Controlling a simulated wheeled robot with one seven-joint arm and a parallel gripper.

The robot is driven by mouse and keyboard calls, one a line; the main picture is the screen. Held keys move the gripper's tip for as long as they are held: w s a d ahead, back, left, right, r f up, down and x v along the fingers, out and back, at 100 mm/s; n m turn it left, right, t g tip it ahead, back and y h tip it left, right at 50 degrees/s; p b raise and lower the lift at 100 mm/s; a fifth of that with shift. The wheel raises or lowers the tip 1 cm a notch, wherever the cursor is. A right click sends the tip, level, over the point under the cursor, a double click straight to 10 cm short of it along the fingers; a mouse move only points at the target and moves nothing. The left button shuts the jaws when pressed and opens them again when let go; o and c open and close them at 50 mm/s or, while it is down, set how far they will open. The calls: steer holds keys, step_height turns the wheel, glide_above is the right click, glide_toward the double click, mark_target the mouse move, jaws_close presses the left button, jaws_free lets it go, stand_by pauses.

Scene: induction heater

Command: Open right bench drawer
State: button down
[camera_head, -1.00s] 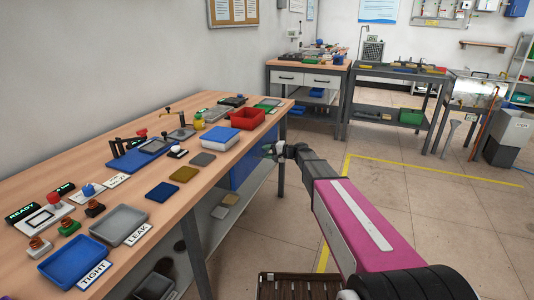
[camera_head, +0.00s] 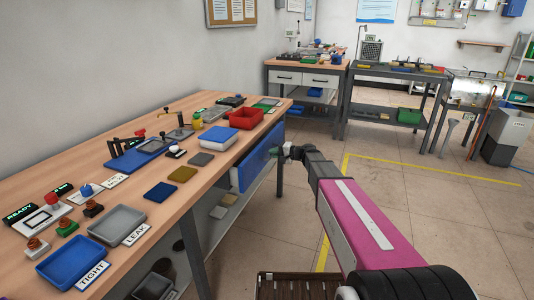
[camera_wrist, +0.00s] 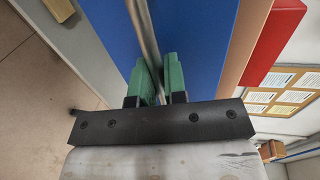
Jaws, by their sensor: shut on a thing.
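The right bench drawer (camera_head: 258,155) has a blue front and sits under the far right part of the wooden bench (camera_head: 178,208). It stands partly out from the bench. My gripper (camera_head: 284,153) is at the drawer's front. In the wrist view, my gripper's green fingers (camera_wrist: 160,82) are shut on a metal bar handle (camera_wrist: 148,40) that runs along the blue drawer front (camera_wrist: 195,40). The inside of the drawer cannot be seen.
A red bin (camera_head: 246,118) stands on the bench top above the drawer. Blue and grey trays (camera_head: 75,258) and several small fixtures are on the bench. A lower shelf (camera_head: 222,212) is under it.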

steer(key=f+v, duration=0.3)
steer(key=v, duration=1.1)
steer(key=d+f+v, duration=0.1)
steer(key=f+v, duration=0.2)
steer(key=v, duration=1.2)
steer(key=shift+d, duration=0.2)
steer(key=shift+s, duration=0.15)
steer(key=c, duration=1.2)
jaws_free()
steer(key=v, duration=1)
steer(key=shift+d, duration=0.4)
steer(key=shift+s, duration=0.1)
